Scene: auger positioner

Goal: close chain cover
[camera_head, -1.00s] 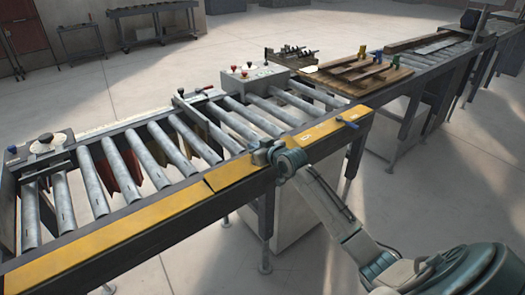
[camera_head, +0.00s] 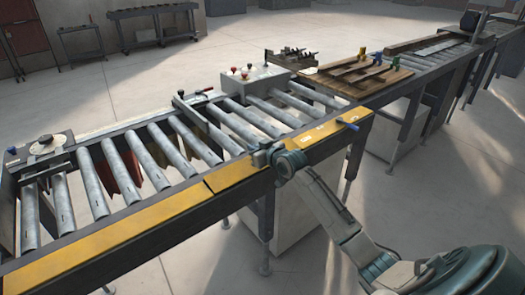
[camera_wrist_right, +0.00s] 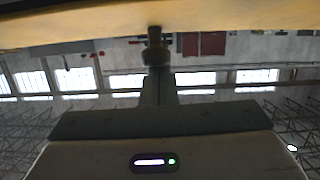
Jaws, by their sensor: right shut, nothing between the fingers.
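The chain cover is a long yellow panel (camera_head: 236,171) along the near side of the roller conveyor, with a blue handle (camera_head: 347,125) near its right end. It lies nearly level with the fixed yellow strip (camera_head: 120,229) to its left, and a thin dark seam shows between them. My right gripper (camera_head: 262,155) is at the panel's middle, over its top, shut and empty. In the right wrist view its closed fingers (camera_wrist_right: 155,38) reach up to the yellow surface (camera_wrist_right: 70,22); whether they touch it I cannot tell. My left gripper is not in view.
The conveyor rollers (camera_head: 172,146) lie behind the panel. A control box with red buttons (camera_head: 254,78) stands on the far side. A wooden pallet (camera_head: 365,77) with clamps sits farther right. The floor in front is open.

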